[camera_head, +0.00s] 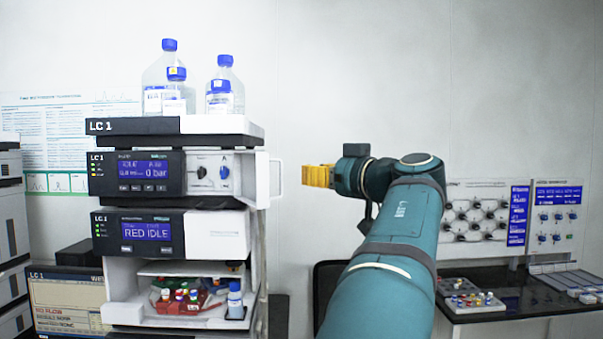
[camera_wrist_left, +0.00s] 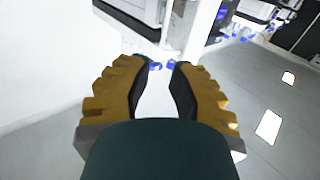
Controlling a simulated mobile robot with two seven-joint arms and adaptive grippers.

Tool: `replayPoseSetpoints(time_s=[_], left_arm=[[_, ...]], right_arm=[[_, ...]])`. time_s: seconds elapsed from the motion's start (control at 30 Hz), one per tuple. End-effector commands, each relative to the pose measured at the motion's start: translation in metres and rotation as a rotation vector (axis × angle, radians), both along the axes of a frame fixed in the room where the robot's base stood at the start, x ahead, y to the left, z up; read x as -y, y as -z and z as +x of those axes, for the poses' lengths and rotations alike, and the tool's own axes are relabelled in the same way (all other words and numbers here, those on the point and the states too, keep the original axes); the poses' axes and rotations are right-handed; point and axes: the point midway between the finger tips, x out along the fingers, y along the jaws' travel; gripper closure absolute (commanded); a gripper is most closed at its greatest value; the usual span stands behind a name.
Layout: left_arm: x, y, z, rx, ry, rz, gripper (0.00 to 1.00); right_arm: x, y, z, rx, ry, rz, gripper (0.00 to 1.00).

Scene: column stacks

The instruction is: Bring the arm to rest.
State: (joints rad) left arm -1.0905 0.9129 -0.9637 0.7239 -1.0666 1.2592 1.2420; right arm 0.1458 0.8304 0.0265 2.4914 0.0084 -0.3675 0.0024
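My left arm is teal and rises from the bottom of the head view. Its yellow left gripper (camera_head: 318,176) points left in the air, just right of the open white door (camera_head: 264,180) on the LC 1 stack, apart from it as far as I can tell. In the left wrist view the two yellow fingers with dark pads (camera_wrist_left: 163,72) stand apart, and nothing is held between them. My right gripper is not in view.
The LC 1 stack (camera_head: 180,126) carries blue-capped bottles (camera_head: 225,88) on top. Red racks of vials (camera_head: 178,301) sit in its bottom compartment. At right, a dark table (camera_head: 515,300) bears a vial tray (camera_head: 468,298). The wall between is bare.

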Motion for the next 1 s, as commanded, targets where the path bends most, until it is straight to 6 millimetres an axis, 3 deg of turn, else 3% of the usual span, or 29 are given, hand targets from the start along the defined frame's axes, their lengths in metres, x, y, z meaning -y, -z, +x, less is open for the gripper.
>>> replayPoseSetpoints(time_s=[0.3, 0.53, 0.63, 0.77, 1.0], left_arm=[[0.012, 0.001, -0.011, -0.001, -0.001, 0.0, 0.8], [0.011, 0.001, -0.01, -0.003, 0.0, 0.0, 0.8], [0.007, 0.014, -0.001, -0.035, 0.005, 0.003, 0.8], [-0.007, 0.061, 0.029, -0.16, 0.036, 0.013, 0.8], [-0.047, 0.21, 0.089, -0.502, 0.152, -0.001, 0.8]], right_arm=[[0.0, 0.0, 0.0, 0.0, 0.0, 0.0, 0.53], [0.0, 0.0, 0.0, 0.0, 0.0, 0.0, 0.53], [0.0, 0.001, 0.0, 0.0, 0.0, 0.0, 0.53], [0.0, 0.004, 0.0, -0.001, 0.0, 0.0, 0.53], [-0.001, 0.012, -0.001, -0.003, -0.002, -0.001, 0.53]])
